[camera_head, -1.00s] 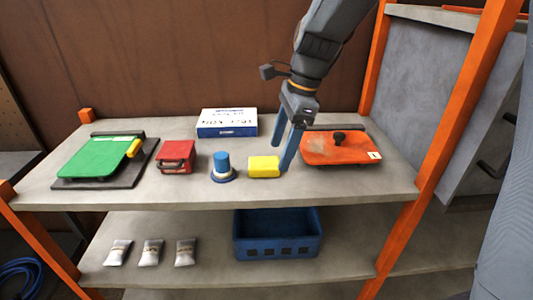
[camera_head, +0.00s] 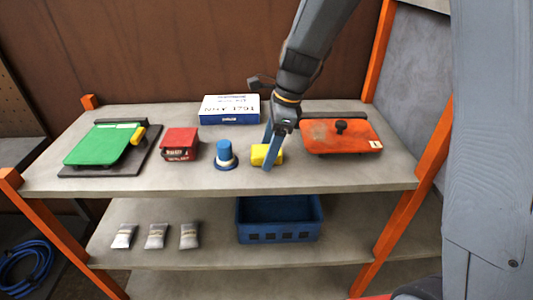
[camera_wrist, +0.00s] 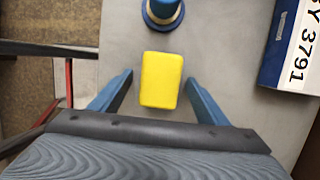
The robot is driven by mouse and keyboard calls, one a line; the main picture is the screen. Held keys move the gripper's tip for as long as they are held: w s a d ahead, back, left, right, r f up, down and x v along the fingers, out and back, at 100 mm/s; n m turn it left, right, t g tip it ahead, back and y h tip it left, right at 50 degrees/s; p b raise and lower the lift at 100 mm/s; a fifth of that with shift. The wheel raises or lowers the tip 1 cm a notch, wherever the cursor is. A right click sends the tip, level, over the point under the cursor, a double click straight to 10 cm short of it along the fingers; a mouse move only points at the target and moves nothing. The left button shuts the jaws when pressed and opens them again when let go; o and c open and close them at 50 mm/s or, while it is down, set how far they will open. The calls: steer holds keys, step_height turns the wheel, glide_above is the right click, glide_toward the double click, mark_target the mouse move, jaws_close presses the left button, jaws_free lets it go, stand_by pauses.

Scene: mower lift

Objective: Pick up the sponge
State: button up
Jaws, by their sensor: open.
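In the wrist view the gripper (camera_wrist: 160,85) has one finger on each side of the sponge, with a gap on both sides. I cannot tell whether the fingertips touch the shelf.
A blue crate (camera_head: 278,236) and several silver packets (camera_head: 157,236) are on the lower shelf.

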steer(key=shift+c, duration=0.5)
steer(key=c, duration=1)
steer(key=shift+r, duration=0.1)
steer(key=shift+c, duration=0.2)
step_height(320, 180, up, 10)
steer(key=b, duration=0.1)
steer(key=shift+b, duration=0.3)
steer(key=o, duration=0.5)
steer(key=c, duration=0.4)
steer(key=shift+d, duration=0.1)
